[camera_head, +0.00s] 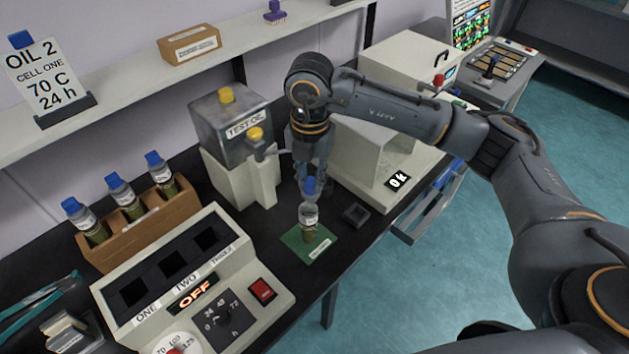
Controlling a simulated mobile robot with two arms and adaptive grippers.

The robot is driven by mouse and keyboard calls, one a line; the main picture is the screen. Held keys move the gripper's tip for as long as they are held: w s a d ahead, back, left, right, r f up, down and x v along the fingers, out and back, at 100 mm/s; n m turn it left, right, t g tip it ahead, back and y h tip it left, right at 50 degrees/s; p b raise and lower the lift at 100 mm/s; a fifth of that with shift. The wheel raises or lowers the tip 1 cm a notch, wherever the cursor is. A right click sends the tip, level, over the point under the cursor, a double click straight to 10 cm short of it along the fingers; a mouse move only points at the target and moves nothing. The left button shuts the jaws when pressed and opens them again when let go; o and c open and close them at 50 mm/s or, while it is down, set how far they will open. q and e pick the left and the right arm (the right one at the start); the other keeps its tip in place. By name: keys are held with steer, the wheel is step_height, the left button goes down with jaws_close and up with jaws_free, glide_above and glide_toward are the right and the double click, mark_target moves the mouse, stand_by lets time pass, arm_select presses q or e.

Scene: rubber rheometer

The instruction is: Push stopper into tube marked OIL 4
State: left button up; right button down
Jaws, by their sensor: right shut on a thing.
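A clear tube (309,216) with a white label and dark contents at its base stands upright on a small green mat (291,243). The label is too small to read surely. A blue stopper (310,187) is at the tube's mouth; how deep it sits cannot be told. My right gripper (311,180) points down from above, shut on the blue stopper, with its fingers partly hiding it. My left gripper is not in view.
A wooden rack (139,226) holds three blue-stoppered tubes at left. A heating block (216,262) reading OFF stands in front. The TEST OIL tank (229,112) is behind. A small dark square holder (355,214) lies right of the mat, near a white machine (402,160).

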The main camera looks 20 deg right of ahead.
mark_target(308, 194)
steer(key=m, duration=0.4)
steer(key=shift+w+m, duration=0.3)
steer(key=shift+w, duration=0.1)
steer(key=m, duration=0.2)
steer(key=w+m, duration=0.1)
steer(key=m, duration=0.2)
steer(key=shift+f, duration=0.1)
steer(key=shift+f+b, duration=1.4)
steer(key=shift+f, duration=0.5)
steer(key=shift+f+b, duration=0.2)
steer(key=shift+b, duration=0.1)
steer(key=shift+f+b, duration=1.1)
steer(key=shift+f, duration=0.4)
steer(key=c, duration=1.1)
jaws_free()
steer(key=shift+c, duration=0.2)
steer(key=shift+r, duration=0.1)
